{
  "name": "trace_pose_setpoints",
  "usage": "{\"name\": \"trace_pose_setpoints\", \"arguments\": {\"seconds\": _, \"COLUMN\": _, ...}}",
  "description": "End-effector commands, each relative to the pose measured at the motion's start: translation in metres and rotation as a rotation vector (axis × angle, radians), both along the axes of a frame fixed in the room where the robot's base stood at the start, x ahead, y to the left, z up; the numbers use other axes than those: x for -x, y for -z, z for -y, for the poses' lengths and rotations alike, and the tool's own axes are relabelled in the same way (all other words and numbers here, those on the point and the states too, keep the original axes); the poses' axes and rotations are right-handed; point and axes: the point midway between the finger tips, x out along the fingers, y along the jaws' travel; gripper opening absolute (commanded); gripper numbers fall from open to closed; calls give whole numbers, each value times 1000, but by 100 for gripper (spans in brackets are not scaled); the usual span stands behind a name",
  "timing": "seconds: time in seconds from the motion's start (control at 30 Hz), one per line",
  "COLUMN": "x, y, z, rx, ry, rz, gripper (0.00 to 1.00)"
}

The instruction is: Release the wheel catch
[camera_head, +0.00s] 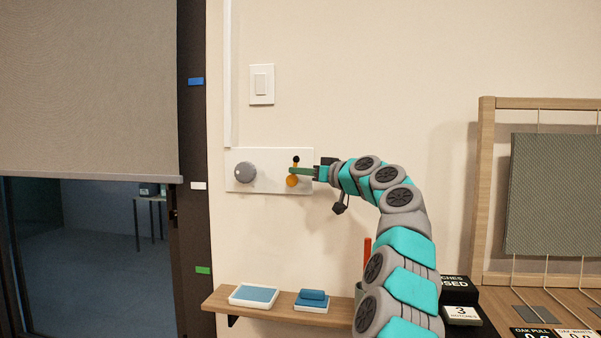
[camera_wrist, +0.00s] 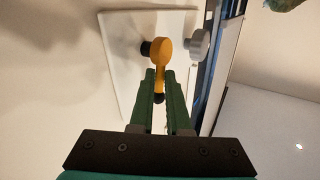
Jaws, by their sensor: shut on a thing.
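A white plate (camera_head: 270,151) is fixed to the wall and carries a grey round wheel (camera_head: 243,173) on its left and an orange catch lever (camera_head: 292,181) on its right. The lever has a round hub and a stem that points up to a black tip. The plate also shows in the wrist view (camera_wrist: 120,60), with the grey wheel (camera_wrist: 196,43) beside the orange lever (camera_wrist: 163,48). My gripper (camera_head: 294,170) reaches in from the right, its green fingers shut on the lever's stem between hub and tip. In the wrist view the stem lies between the fingers (camera_wrist: 159,80).
A light switch (camera_head: 261,84) is on the wall above the plate. A half-lowered blind (camera_head: 90,90) hangs at left. A wooden frame (camera_head: 487,190) stands at right.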

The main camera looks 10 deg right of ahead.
Motion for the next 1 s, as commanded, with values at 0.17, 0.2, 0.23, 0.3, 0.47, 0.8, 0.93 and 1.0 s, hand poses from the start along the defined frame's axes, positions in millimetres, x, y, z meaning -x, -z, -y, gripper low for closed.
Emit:
{"name": "trace_pose_setpoints", "arguments": {"seconds": 0.17, "x": -1, "y": -6, "z": 0, "rx": 71, "ry": 3, "rz": -29, "gripper": 0}}
{"name": "trace_pose_setpoints", "arguments": {"seconds": 0.2, "x": -2, "y": -8, "z": -1, "rx": 96, "ry": 4, "rz": -38, "gripper": 0}}
{"name": "trace_pose_setpoints", "arguments": {"seconds": 0.23, "x": -3, "y": -8, "z": -2, "rx": 115, "ry": 4, "rz": -45, "gripper": 0}}
{"name": "trace_pose_setpoints", "arguments": {"seconds": 0.3, "x": -3, "y": -9, "z": -3, "rx": 155, "ry": 4, "rz": -63, "gripper": 0}}
{"name": "trace_pose_setpoints", "arguments": {"seconds": 0.47, "x": -3, "y": -6, "z": -6, "rx": 203, "ry": 1, "rz": -87, "gripper": 0}}
{"name": "trace_pose_setpoints", "arguments": {"seconds": 0.8, "x": -3, "y": -4, "z": -6, "rx": 207, "ry": 0, "rz": -87, "gripper": 20}}
{"name": "trace_pose_setpoints", "arguments": {"seconds": 0.93, "x": -3, "y": -5, "z": -6, "rx": 207, "ry": 0, "rz": -87, "gripper": 27}}
{"name": "trace_pose_setpoints", "arguments": {"seconds": 1.0, "x": -3, "y": -5, "z": -6, "rx": 206, "ry": -1, "rz": -86, "gripper": 27}}
